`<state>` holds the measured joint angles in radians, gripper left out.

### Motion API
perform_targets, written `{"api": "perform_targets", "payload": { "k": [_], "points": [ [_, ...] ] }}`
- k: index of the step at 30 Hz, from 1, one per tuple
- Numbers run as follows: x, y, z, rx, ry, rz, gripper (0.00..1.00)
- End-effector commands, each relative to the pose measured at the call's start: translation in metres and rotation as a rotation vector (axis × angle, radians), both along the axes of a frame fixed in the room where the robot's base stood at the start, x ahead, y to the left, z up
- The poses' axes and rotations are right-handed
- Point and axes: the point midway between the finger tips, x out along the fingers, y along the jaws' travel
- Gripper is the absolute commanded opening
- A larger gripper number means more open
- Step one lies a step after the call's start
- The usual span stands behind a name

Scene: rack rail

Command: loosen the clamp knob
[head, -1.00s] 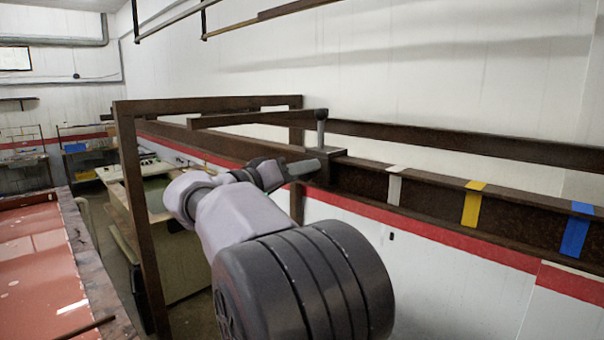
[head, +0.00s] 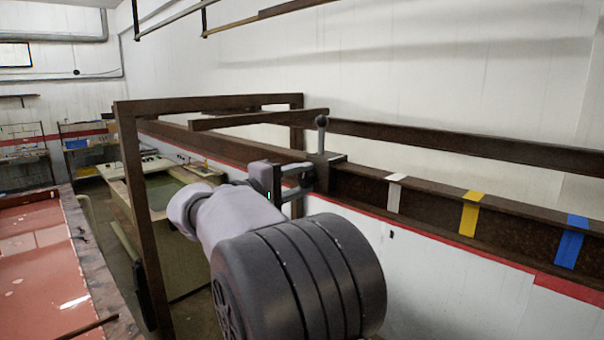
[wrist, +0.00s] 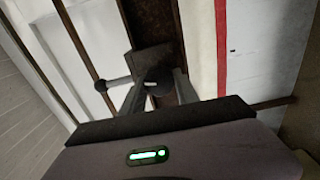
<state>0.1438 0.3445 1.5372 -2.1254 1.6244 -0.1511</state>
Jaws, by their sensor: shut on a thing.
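The ball lever shows at the left in the wrist view (wrist: 101,86). The dark round clamp knob (wrist: 158,80) is between the two grey fingers of my gripper (wrist: 158,92). My gripper (head: 306,178) is shut on the knob at the clamp's near side. In the head view the fingers hide most of the knob.
White (head: 395,192), yellow (head: 469,213) and blue (head: 571,241) bands mark the rail to the right of the clamp. A brown upright frame (head: 137,200) stands left of my arm. A red-topped table (head: 35,255) is at the far left.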

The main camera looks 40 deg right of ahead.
Motion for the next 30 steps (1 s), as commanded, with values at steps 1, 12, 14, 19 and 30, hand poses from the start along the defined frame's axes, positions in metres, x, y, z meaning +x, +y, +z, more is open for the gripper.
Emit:
{"api": "perform_targets", "payload": {
  "k": [1,12,14,19,30],
  "points": [
    [0.0002,0.0000,0.0022,-0.002,0.041,0.000,0.00],
    [-0.0004,0.0001,0.0016,-0.030,0.391,0.000,0.00],
    [-0.0005,0.0000,0.0014,-0.034,0.447,0.000,0.00],
    [-0.0009,-0.0001,0.0009,-0.047,0.608,-0.001,0.00],
    [-0.0021,-0.0002,0.0001,-0.074,0.958,0.000,0.00]
  ]
}}
